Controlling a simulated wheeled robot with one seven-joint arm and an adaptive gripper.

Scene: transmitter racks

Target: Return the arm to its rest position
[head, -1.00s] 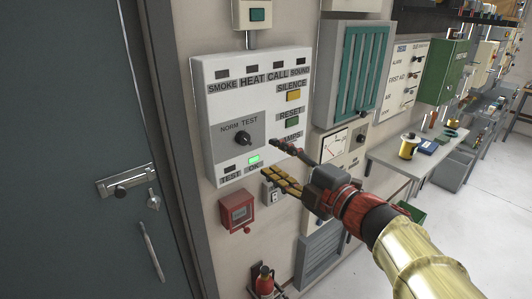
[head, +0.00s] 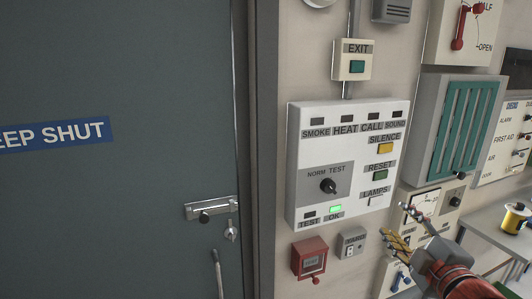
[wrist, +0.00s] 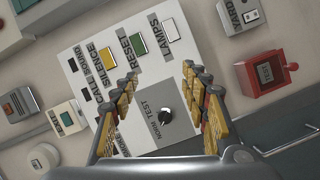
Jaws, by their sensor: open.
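My gripper (head: 405,227) is at the lower right of the head view, in front of the wall and below the lamps switch of the white alarm panel (head: 296,160). Its fingers are spread and nothing is between them. In the wrist view my gripper (wrist: 158,100) is also open, with the panel (wrist: 150,62) beyond the fingers. The panel's black norm/test knob (head: 328,186) shows clear of the fingers in the head view. A green OK light (head: 336,209) is lit on the panel. Most of my arm is outside the head view.
A dark door (head: 110,200) with a latch is at left. A red call box (head: 310,258) and a small yard switch box (head: 351,243) are under the panel. A teal-grilled cabinet (head: 468,125) is on the wall at right, above a bench (head: 490,222) with a yellow spool (head: 515,218).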

